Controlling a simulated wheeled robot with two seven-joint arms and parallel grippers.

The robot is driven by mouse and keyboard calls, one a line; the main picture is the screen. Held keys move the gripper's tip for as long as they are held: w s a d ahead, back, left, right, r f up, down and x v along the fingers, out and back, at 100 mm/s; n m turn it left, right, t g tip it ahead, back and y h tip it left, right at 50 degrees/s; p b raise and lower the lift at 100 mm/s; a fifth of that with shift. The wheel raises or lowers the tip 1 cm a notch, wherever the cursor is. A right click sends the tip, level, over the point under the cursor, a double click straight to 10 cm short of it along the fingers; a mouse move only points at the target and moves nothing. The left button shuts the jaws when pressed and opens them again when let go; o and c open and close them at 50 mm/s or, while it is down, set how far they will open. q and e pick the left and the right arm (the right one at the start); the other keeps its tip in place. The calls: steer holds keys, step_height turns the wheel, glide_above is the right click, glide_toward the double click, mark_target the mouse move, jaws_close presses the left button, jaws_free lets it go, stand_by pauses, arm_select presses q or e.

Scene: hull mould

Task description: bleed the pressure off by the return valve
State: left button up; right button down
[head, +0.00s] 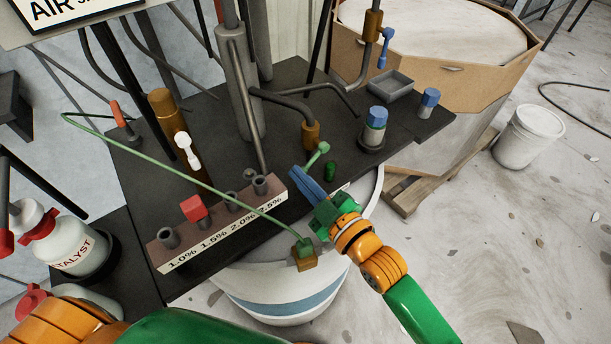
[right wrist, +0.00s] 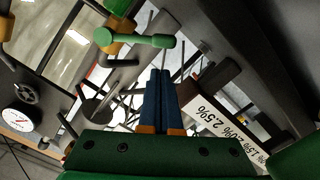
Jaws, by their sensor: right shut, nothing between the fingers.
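A brass valve body (head: 311,134) with a green lever handle (head: 319,152) sits at the end of a grey pipe, near the middle of the dark table. The label of the return valve is not readable. My right gripper (head: 299,176) has blue fingers, shut and empty, just below and left of the green handle in the head view. In the right wrist view the shut fingers (right wrist: 161,78) point just below the right part of the green handle (right wrist: 135,40), apparently apart from it. My left gripper is outside the frame; only part of my left arm shows.
A rack (head: 222,228) marked with percentages holds a red-capped piece left of my right gripper. A green hose (head: 180,170) runs across to a brass block (head: 305,262). A dial (right wrist: 20,120) shows at left.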

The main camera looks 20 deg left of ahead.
steer(key=shift+w+d+f, duration=0.35)
steer(key=shift+w+f, duration=0.2)
steer(key=shift+f, duration=0.2)
steer(key=shift+f, duration=0.1)
steer(key=shift+f+n, duration=0.15)
steer(key=shift+n, duration=0.25)
steer(key=shift+w+f+b, duration=0.1)
steer(key=shift+f+b, duration=0.05)
steer(key=shift+b, duration=0.25)
steer(key=shift+w+d+f+n+b, duration=0.15)
steer(key=shift+f+n+b, duration=0.2)
steer(key=shift+n, duration=0.35)
steer(key=shift+w+d+f+n+b, duration=0.15)
steer(key=shift+f+n+b, duration=0.2)
steer(key=shift+n, duration=0.35)
steer(key=shift+w+d+f+n+b, duration=0.2)
steer(key=shift+f+n, duration=0.1)
steer(key=shift+n, duration=0.35)
steer(key=shift+w+d+f+n+b, duration=0.1)
steer(key=shift+w+f+n+b, duration=0.15)
steer(key=shift+n, duration=0.4)
steer(key=shift+r, duration=0.1)
